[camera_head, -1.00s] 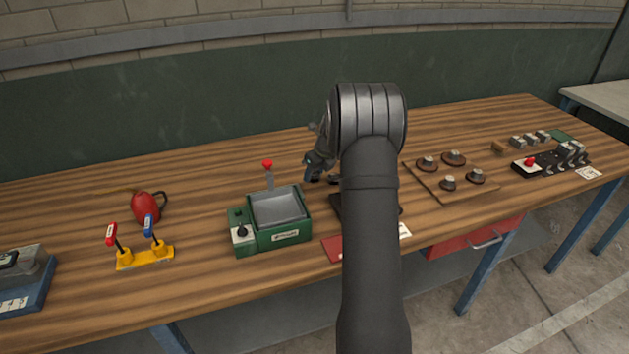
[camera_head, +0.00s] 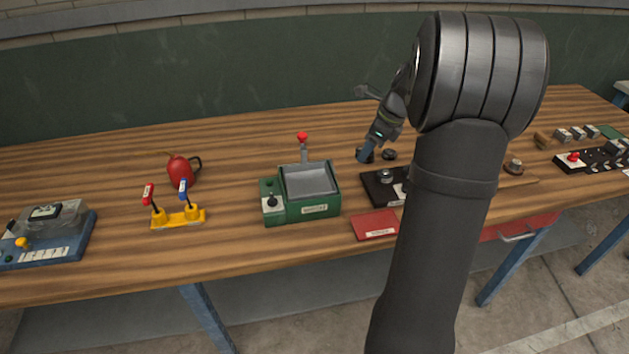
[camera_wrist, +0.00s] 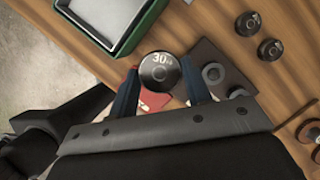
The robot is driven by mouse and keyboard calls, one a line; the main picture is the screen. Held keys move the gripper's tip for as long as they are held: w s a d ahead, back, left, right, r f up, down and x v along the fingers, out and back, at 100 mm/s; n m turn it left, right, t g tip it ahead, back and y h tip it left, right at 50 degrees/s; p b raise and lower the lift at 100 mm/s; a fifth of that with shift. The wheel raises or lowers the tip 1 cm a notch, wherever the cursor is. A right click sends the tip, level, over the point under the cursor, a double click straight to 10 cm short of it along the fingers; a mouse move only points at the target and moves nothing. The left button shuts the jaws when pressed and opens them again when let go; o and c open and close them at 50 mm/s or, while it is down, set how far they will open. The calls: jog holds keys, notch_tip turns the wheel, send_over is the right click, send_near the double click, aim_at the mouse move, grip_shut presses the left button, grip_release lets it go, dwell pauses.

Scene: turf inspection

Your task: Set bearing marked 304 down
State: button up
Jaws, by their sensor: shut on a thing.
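In the head view my gripper (camera_head: 368,152) is beyond the black plate (camera_head: 371,190), and I cannot make out the held bearing there. The black plate also shows below the bearing in the wrist view (camera_wrist: 205,56), with grey rings on it. Whether the bearing touches anything below cannot be told.
Two dark round pieces (camera_wrist: 248,23) (camera_wrist: 270,49) lie on the wood beside the plate. A green tray box (camera_head: 310,208) with a red-knobbed lever stands left of it. A red booklet (camera_head: 375,225) lies in front. The bench (camera_head: 240,150) behind the tray is clear.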

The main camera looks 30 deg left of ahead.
jog(key=s+r+n+g, duration=0.1)
jog(key=s+r+n, duration=0.15)
jog(key=s, duration=0.35)
jog(key=n, duration=0.1)
send_over(306, 185)
jog(key=d, duration=0.1)
jog(key=f, duration=0.7)
jog(key=shift+w+d, duration=0.15)
jog(key=shift+w, duration=0.25)
jog(key=shift+f, duration=2)
jog(key=o, duration=1.1)
jog(key=shift+f, duration=0.15)
